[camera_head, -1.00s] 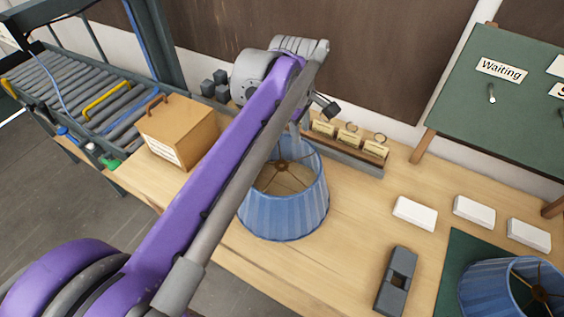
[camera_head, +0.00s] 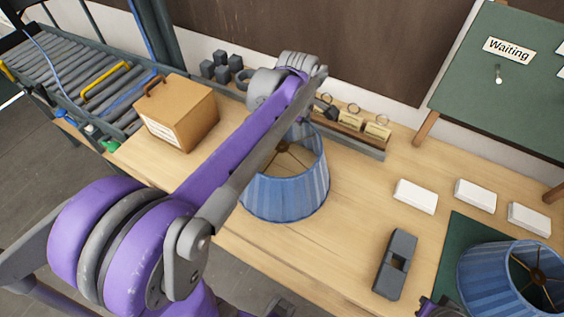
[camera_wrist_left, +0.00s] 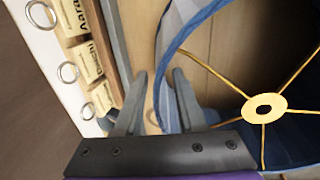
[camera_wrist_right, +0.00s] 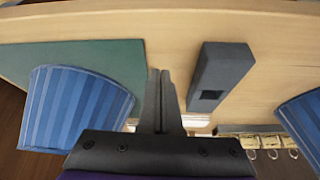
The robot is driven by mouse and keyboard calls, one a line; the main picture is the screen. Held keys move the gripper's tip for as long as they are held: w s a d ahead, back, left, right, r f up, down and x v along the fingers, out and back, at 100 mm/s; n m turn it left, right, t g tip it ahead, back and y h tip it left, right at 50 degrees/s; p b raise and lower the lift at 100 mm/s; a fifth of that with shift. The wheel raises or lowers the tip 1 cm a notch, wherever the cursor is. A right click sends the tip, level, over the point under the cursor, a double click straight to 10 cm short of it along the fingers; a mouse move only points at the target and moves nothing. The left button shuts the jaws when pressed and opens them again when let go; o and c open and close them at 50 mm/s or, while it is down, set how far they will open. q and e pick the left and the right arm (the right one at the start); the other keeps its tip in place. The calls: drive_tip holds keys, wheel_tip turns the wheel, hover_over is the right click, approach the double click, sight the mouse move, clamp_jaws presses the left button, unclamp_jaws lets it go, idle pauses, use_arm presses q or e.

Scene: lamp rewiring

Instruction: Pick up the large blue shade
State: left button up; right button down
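A blue pleated shade (camera_head: 285,196) stands on the wooden bench with its open top and brass spokes facing up. A second blue shade (camera_head: 490,280) sits on the green mat at the lower right. My left gripper (camera_wrist_left: 160,75) is open at the first shade's rim. In the left wrist view that shade (camera_wrist_left: 170,38) has its rim running between the two fingers, with no clear contact visible. My arm hides most of this gripper in the head view. My right gripper (camera_wrist_right: 160,73) is shut and empty, near the second shade (camera_wrist_right: 75,108) in the right wrist view.
A cardboard box (camera_head: 177,112) stands left of the first shade, beside a roller conveyor (camera_head: 70,75). A rack of tags (camera_head: 350,128) lies close behind the shade. A grey block (camera_head: 396,264), a green mat (camera_head: 455,243) and white boxes (camera_head: 415,196) are to the right.

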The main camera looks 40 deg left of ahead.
use_arm(q)
drive_tip(key=shift+w+f, duration=0.1)
drive_tip(key=shift+f, duration=0.2)
clamp_jaws()
idle(1.2)
